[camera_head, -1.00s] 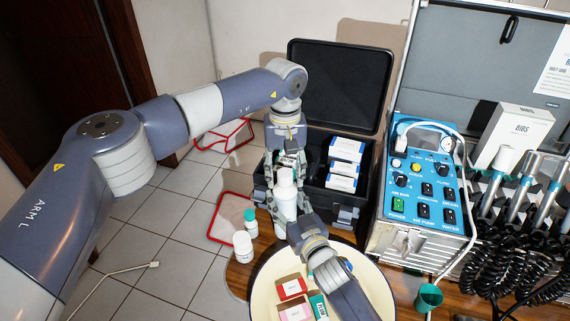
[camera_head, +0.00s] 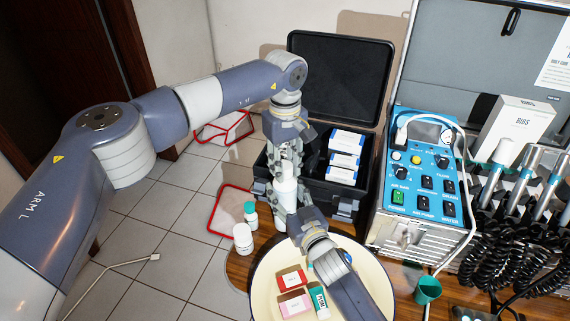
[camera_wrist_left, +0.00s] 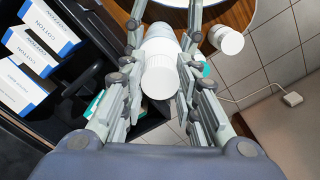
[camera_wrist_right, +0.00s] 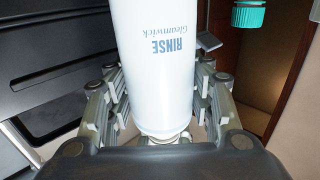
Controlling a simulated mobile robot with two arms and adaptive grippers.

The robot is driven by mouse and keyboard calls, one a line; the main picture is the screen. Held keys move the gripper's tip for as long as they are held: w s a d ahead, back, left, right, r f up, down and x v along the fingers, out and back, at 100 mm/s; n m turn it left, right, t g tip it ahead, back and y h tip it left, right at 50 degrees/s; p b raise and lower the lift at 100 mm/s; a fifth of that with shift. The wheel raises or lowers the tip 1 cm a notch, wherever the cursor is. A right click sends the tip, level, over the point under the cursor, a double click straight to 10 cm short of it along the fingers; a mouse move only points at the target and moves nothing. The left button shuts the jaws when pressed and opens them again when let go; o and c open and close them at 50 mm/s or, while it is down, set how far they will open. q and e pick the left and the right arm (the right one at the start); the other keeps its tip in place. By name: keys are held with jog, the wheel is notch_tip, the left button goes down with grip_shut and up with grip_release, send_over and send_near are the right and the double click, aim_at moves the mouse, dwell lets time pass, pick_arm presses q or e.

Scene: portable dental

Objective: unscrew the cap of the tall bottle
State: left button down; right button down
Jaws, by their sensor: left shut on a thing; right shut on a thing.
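The tall white bottle (camera_head: 285,191) stands upright in front of the open black case. Its label, "RINSE Gleamwick", appears upside down on the bottle (camera_wrist_right: 160,55) in the right wrist view. My left gripper (camera_head: 287,160) comes down from above, shut on the white cap, which shows end-on between its fingers as the cap (camera_wrist_left: 160,76) in the left wrist view. My right gripper (camera_head: 291,218) is shut around the lower bottle body, its fingers on both sides. The fingers hide the cap's edge, so I cannot tell whether it has come loose.
A white jar (camera_head: 243,238) and a teal-capped small bottle (camera_head: 251,216) stand left of the tall bottle. A round tray (camera_head: 262,290) with small boxes and a tube lies in front. The black case (camera_head: 318,193) holds cotton boxes. The dental unit (camera_head: 425,180) stands right.

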pick_arm(q)
jog(key=n, duration=0.9)
jog(key=shift+n, duration=0.4)
jog(key=n, duration=0.4)
jog(key=shift+n, duration=0.4)
jog(key=n, duration=0.4)
jog(key=shift+n, duration=0.4)
jog(key=n, duration=0.4)
jog(key=shift+n, duration=0.3)
jog(key=n, duration=0.4)
jog(key=shift+n, duration=0.4)
jog(key=n, duration=0.4)
jog(key=shift+n, duration=0.4)
jog(key=n, duration=0.4)
jog(key=shift+r, duration=0.1)
